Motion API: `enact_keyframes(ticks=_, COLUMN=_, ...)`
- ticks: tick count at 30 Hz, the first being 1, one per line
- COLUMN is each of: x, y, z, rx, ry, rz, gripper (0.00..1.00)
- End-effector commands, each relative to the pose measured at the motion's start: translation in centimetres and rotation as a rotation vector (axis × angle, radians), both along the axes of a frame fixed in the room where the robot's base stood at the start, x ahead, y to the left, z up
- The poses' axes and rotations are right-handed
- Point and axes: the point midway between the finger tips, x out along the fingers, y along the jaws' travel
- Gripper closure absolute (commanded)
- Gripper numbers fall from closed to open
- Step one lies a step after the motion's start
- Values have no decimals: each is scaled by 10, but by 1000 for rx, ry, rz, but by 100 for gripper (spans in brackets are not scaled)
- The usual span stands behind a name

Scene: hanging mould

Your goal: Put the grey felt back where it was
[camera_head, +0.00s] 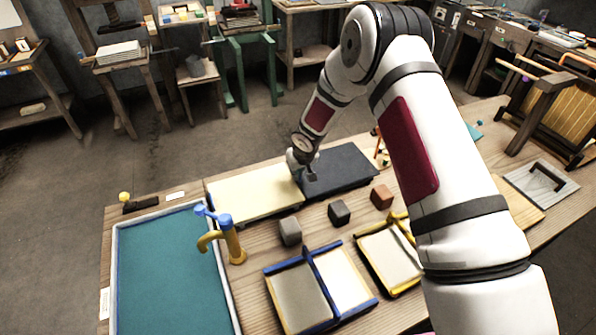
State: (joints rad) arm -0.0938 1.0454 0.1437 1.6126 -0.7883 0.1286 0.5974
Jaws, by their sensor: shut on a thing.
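The grey felt (345,167) is a dark grey, flat rectangle at the far side of the wooden workbench. It lies right of a cream felt or pad (250,191), their edges close together. My gripper (309,176) is at the left edge of the grey felt, beside the cream one, and is shut on that edge. The fingertips are small and partly hidden, so the exact grip is hard to see. I cannot tell whether the felt is raised off the bench.
Grey (290,232), dark (339,212) and brown (381,197) blocks stand in front of the felts. A blue-edged tray (307,249), a yellow-edged frame (371,234), a yellow-and-blue tap-like object (234,245) and a teal-filled vat (117,270) are nearer. A handled grey board (530,192) lies right.

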Motion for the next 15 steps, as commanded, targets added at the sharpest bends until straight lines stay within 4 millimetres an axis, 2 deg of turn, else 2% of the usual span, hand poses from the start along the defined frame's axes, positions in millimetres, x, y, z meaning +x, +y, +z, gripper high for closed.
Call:
enact_keyframes(ticks=13, x=1, y=0, z=-5, rx=0, ry=-1, rz=1, gripper=100)
enact_keyframes(ticks=14, x=1, y=0, z=-5, rx=0, ry=-1, rz=0, gripper=87)
enact_keyframes(ticks=15, x=1, y=0, z=-5, rx=0, ry=-1, rz=0, gripper=78)
